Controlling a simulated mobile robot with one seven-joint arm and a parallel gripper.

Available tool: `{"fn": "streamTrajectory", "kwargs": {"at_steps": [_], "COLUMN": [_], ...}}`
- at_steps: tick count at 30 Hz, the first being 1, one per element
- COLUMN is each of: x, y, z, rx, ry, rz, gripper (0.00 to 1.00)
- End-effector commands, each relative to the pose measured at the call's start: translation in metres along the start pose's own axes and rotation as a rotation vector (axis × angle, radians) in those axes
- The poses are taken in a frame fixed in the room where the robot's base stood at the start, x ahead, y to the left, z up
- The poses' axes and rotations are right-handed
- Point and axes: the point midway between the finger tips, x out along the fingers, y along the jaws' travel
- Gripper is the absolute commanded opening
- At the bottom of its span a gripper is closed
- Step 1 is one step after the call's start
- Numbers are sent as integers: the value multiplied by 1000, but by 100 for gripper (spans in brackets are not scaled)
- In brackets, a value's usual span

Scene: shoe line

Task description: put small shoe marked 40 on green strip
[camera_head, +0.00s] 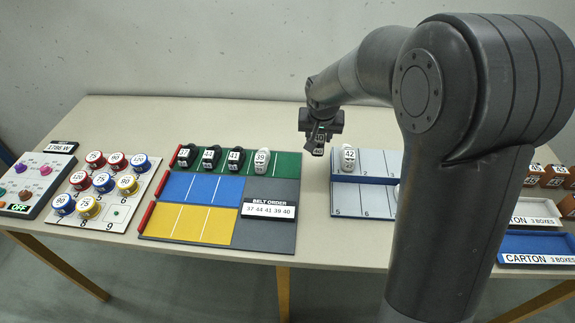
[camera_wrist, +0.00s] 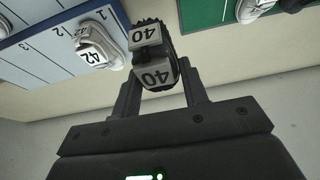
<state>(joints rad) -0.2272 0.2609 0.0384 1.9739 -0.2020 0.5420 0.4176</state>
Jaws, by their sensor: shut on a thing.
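My gripper (camera_head: 320,135) is above the table, between the green strip and the grey-blue numbered tray. In the wrist view it is shut on a dark small shoe marked 40 (camera_wrist: 155,75), which is held clear of the table. The green strip (camera_head: 287,165) lies along the back of the belt board. A row on it holds dark shoes marked 37 (camera_head: 184,155), 41 (camera_head: 211,156) and 41 (camera_head: 236,158), then a white shoe marked 39 (camera_head: 262,160). The strip's right end is bare. The wrist view shows part of the green strip (camera_wrist: 205,12) at the top right.
A white shoe marked 42 (camera_head: 348,157) stands in the numbered tray (camera_head: 375,163), right of my gripper. Blue (camera_head: 200,188) and yellow (camera_head: 190,222) strips lie empty in front of the green one. A belt order card (camera_head: 268,210) reads 37 44 41 39 40.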

Motion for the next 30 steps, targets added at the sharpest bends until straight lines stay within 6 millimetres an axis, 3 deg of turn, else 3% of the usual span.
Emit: {"fn": "streamTrajectory", "kwargs": {"at_steps": [3, 7, 21, 30], "x": [-1, 3, 63, 80], "y": [19, 20, -73, -88], "z": [1, 3, 7, 10], "rx": [3, -2, -5, -1], "ry": [6, 6, 6, 6], "rz": [3, 4, 3, 5], "gripper": [17, 17, 17, 17]}}
